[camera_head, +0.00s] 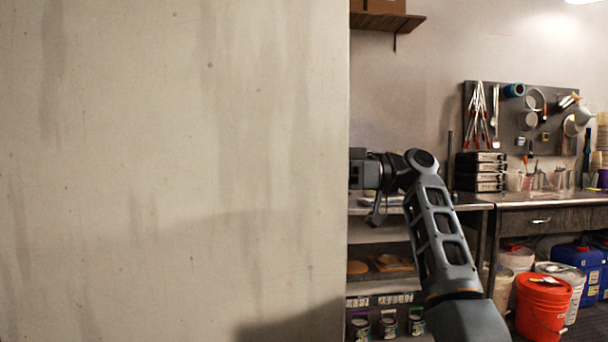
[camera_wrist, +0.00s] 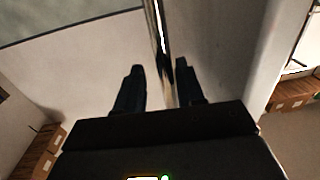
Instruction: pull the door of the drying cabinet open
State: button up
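A large off-white, stained panel (camera_head: 170,160), which looks like part of the drying cabinet, fills the left of the head view; I cannot tell if it is the door or a side. My gripper (camera_head: 357,172) is at the panel's right edge, its fingers hidden there. In the wrist view my gripper (camera_wrist: 160,70) has two dark fingers spread apart. A thin upright shiny strip (camera_wrist: 160,35), a handle or door edge, runs between them. It is nearer the right finger, with a gap to the left one; contact is unclear. Pale surfaces lie on both sides of it.
Right of the panel stand a shelf unit with jars (camera_head: 388,322) and a workbench (camera_head: 540,200) under a tool board (camera_head: 520,115). An orange bucket (camera_head: 542,308), white pails and blue canisters (camera_head: 580,262) stand on the floor there. A wooden shelf (camera_head: 388,22) hangs above.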

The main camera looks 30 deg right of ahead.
jog(key=v, duration=0.6)
jog(key=shift+d, duration=0.15)
dwell(0.3)
